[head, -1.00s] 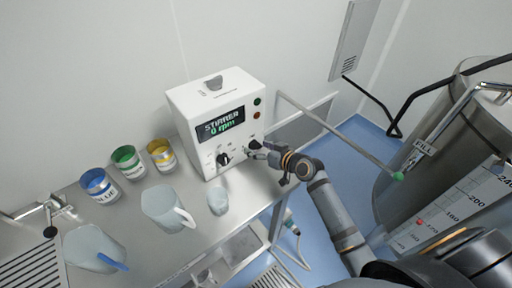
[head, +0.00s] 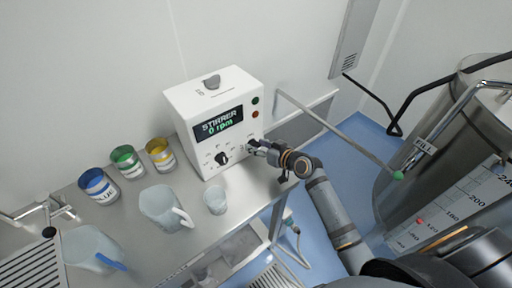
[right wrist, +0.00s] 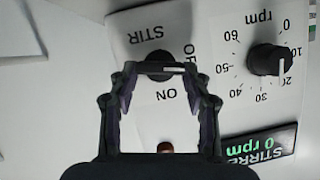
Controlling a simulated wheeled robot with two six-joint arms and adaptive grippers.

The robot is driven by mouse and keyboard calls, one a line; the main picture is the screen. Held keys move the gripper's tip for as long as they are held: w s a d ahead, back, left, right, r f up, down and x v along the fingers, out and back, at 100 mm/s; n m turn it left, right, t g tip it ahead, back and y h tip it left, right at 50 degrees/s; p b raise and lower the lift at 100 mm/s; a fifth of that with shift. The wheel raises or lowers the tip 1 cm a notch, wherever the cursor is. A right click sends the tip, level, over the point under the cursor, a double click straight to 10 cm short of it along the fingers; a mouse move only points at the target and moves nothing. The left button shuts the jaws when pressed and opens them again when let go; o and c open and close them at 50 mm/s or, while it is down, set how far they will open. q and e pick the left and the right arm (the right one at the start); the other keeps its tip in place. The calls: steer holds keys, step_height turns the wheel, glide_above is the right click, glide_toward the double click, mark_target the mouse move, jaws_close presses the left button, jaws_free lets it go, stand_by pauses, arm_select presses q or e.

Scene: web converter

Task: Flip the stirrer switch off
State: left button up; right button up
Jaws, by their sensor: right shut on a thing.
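The white stirrer box (head: 218,122) stands on the steel bench, its display (head: 218,121) reading 0 rpm. My right gripper (head: 252,146) is at the lower right of its front panel. In the right wrist view the black stirrer switch (right wrist: 158,62), beside the labels STIR, OFF and ON, sits between the fingertips of my right gripper (right wrist: 160,71), which is shut on it. The white mark on the switch points toward OFF. The fingers hide part of the switch. My left gripper is not in view.
A black rpm dial (right wrist: 268,60) sits beside the switch, its mark near the low end. Blue (head: 98,185), green (head: 128,162) and yellow (head: 161,155) cups, a clear jug (head: 160,205) and a small beaker (head: 216,201) stand left of my arm. A steel tank (head: 450,130) is at right.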

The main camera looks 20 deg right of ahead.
steer(key=shift+s+f, duration=0.2)
steer(key=shift+f, duration=0.1)
steer(key=shift+a+n+h, duration=0.2)
steer(key=shift+n+h, duration=0.4)
steer(key=shift+n, duration=0.5)
steer(key=o, duration=1.2)
steer(key=shift+r, duration=0.3)
steer(key=shift+c, duration=0.2)
steer(key=v, duration=1.2)
steer(key=shift+s, duration=0.25)
steer(key=shift+a, duration=0.15)
